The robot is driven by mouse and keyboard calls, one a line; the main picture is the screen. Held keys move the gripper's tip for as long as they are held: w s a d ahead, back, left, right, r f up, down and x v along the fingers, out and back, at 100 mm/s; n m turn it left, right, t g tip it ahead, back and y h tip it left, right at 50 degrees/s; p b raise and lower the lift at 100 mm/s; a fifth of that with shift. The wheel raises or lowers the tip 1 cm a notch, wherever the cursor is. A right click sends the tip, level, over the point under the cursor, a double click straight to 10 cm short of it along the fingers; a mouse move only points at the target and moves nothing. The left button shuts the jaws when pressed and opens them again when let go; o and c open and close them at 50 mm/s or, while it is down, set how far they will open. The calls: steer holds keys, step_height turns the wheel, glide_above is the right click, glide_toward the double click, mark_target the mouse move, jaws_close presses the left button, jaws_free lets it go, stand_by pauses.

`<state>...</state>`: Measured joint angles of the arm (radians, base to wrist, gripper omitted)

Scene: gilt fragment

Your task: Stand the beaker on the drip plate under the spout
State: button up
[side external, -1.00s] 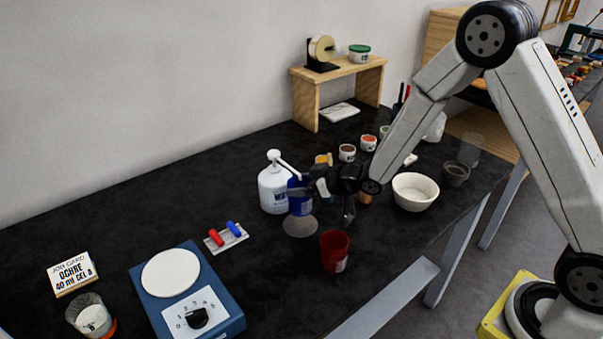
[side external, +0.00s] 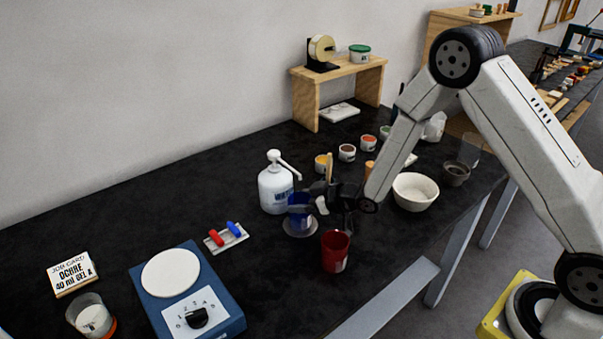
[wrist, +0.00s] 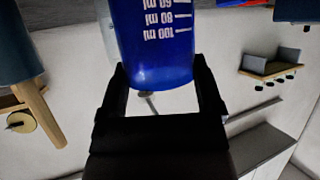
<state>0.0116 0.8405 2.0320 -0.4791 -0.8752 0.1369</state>
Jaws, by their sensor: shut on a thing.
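The blue beaker (side external: 298,200) is upright, with my gripper (side external: 318,197) shut on it from the right. In the wrist view the beaker (wrist: 155,45) sits between the two dark fingers (wrist: 160,80), its ml marks appearing upside down. I cannot tell whether the beaker's base touches the plate. The white pump bottle (side external: 273,190) stands just behind and left, its spout (side external: 288,167) reaching right above the beaker area.
A red cup (side external: 335,252) stands close in front on the right. A white bowl (side external: 415,190) and several small pots (side external: 347,153) lie to the right and behind. A blue scale-like device (side external: 188,295) and a small tray (side external: 226,237) are left.

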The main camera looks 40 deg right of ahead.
steer(key=shift+f, duration=0.1)
steer(key=o, duration=1)
steer(key=shift+s+d+r, duration=0.1)
steer(key=shift+s+r, duration=0.05)
steer(key=shift+r, duration=0.1)
steer(key=shift+v, duration=5.85)
steer(key=shift+d, duration=0.1)
